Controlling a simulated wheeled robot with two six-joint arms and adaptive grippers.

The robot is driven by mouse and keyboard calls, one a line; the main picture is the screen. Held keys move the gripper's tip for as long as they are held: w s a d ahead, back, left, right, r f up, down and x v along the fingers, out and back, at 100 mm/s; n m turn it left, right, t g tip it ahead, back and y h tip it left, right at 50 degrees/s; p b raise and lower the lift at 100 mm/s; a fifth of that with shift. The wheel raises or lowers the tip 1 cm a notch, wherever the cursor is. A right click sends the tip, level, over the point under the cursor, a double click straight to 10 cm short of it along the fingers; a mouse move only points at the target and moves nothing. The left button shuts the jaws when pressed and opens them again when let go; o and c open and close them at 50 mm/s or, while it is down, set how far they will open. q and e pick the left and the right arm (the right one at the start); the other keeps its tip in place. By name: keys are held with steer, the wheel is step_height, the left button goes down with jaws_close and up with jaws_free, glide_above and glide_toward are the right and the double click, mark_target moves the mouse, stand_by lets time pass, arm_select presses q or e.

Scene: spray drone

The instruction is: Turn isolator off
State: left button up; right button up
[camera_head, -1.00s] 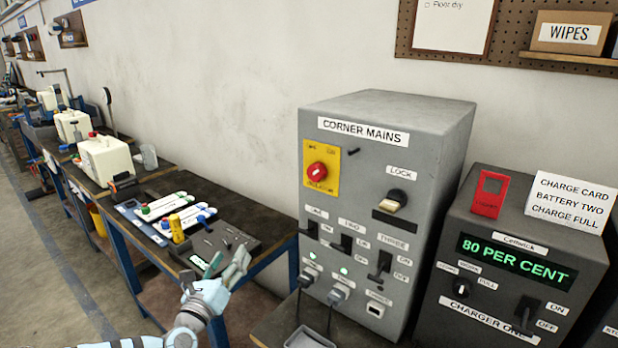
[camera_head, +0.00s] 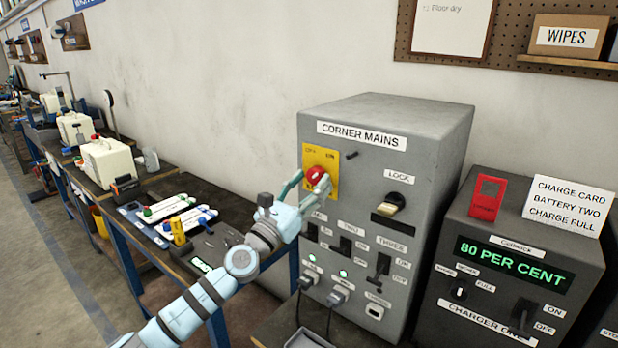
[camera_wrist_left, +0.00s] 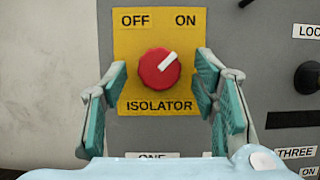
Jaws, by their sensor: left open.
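The isolator is a red round knob on a yellow plate, on the front of the grey corner mains box (camera_head: 370,110). In the left wrist view the knob (camera_wrist_left: 159,68) has a white pointer aimed up and right, toward ON. The knob also shows in the head view (camera_head: 316,176), partly covered by a finger. My left gripper (camera_head: 307,186) is open in front of the knob. In the left wrist view its two fingers (camera_wrist_left: 162,95) stand on either side of the knob, with gaps showing between them and it. My right gripper is not in view.
A black-and-brass lock (camera_head: 392,204) and several black switches are on the same box. A charger (camera_head: 510,265) reading 80 PER CENT stands to the right, with a red tag (camera_head: 487,197) on top. A bench (camera_head: 190,187) with trays and cream machines runs along the left.

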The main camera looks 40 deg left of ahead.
arm_select(q)
steer(key=shift+w, duration=0.15)
steer(key=c, duration=1.2)
steer(key=shift+o, duration=0.2)
